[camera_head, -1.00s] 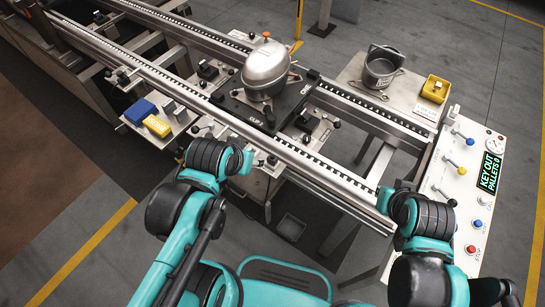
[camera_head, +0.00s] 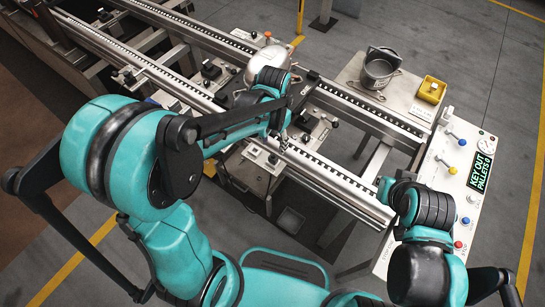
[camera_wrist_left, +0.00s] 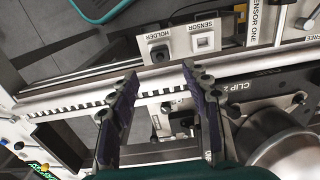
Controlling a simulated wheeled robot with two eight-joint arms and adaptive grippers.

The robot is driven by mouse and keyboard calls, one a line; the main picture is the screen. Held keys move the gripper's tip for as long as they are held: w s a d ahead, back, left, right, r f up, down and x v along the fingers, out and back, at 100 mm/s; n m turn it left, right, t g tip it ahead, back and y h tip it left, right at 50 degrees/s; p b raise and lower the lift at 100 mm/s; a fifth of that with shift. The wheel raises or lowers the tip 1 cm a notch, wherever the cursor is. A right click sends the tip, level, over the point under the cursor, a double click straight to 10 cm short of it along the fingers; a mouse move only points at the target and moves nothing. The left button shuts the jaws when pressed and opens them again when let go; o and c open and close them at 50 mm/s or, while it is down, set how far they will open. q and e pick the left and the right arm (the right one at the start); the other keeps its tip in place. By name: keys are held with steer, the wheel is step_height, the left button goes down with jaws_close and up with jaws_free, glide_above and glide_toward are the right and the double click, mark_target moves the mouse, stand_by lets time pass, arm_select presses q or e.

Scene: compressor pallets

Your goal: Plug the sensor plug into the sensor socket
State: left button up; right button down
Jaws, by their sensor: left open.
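In the left wrist view, a light panel lettered SENSOR and HOLDER (camera_wrist_left: 181,46) carries a black square piece (camera_wrist_left: 159,53) and a white square piece with a recessed middle (camera_wrist_left: 204,42). I cannot tell for certain which is the sensor plug or the sensor socket. My left gripper (camera_wrist_left: 160,76) is open and empty, its dark fingers apart over the rail, short of the panel. In the head view my left gripper (camera_head: 284,137) hangs over the near rail, beside the small panel (camera_head: 258,158). My right arm is at the lower right; its fingers are hidden.
The silver compressor (camera_head: 258,72) is partly hidden by my left arm; its dark pallet lettered CLIP 2 (camera_wrist_left: 240,87) lies beside the fingers. A yellow bin (camera_head: 431,90) and grey pot (camera_head: 380,68) stand at the back right. A control panel (camera_head: 452,175) is at the right.

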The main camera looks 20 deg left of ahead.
mark_target(273, 155)
arm_select(q)
step_height(273, 155, down, 9)
steer(key=b, duration=0.7)
stand_by(1.1)
jaws_close()
steer(key=shift+r, duration=0.2)
steer(key=shift+r+p, duration=2.3)
steer(key=shift+r, duration=0.55)
